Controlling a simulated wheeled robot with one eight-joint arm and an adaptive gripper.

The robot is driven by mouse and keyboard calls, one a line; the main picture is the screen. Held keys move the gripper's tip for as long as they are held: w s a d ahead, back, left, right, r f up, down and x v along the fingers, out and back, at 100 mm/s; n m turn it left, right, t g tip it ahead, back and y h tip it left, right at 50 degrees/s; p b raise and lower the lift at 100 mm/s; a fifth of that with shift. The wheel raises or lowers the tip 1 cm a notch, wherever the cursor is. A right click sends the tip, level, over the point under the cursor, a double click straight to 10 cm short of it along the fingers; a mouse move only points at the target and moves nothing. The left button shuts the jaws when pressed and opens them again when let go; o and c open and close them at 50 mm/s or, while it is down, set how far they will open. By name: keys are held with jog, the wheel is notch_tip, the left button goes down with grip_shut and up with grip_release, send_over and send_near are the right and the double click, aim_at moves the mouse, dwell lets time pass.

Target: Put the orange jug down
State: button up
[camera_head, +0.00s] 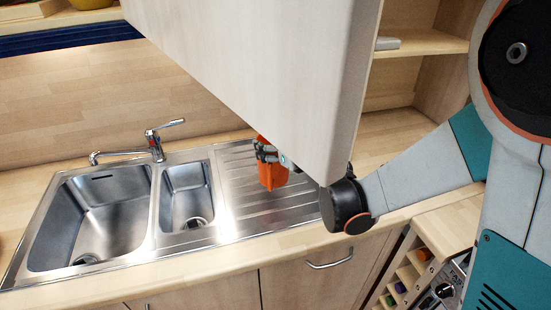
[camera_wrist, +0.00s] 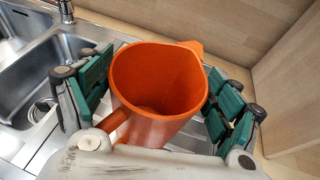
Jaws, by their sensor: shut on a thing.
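The orange jug (camera_head: 272,176) is over the ribbed steel drainboard (camera_head: 240,205), right of the small sink bowl, in the head view. In the wrist view the jug (camera_wrist: 152,82) is upright, with its open top facing the camera and its handle toward the bottom left. My gripper (camera_wrist: 157,95) has its green-padded fingers on both sides of the jug and is shut on it. In the head view my gripper (camera_head: 270,157) is partly hidden by a cabinet door. I cannot tell whether the jug's base touches the drainboard.
An open cabinet door (camera_head: 270,65) hangs in front of my arm and close to it. The large sink bowl (camera_head: 100,215), small bowl (camera_head: 187,197) and tap (camera_head: 155,146) are to the left. A wooden panel (camera_wrist: 290,85) stands to the right in the wrist view.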

jog(key=shift+f+b, duration=0.75)
jog(key=shift+f, duration=1.95)
jog(key=o, duration=1.4)
jog(key=shift+c, duration=0.2)
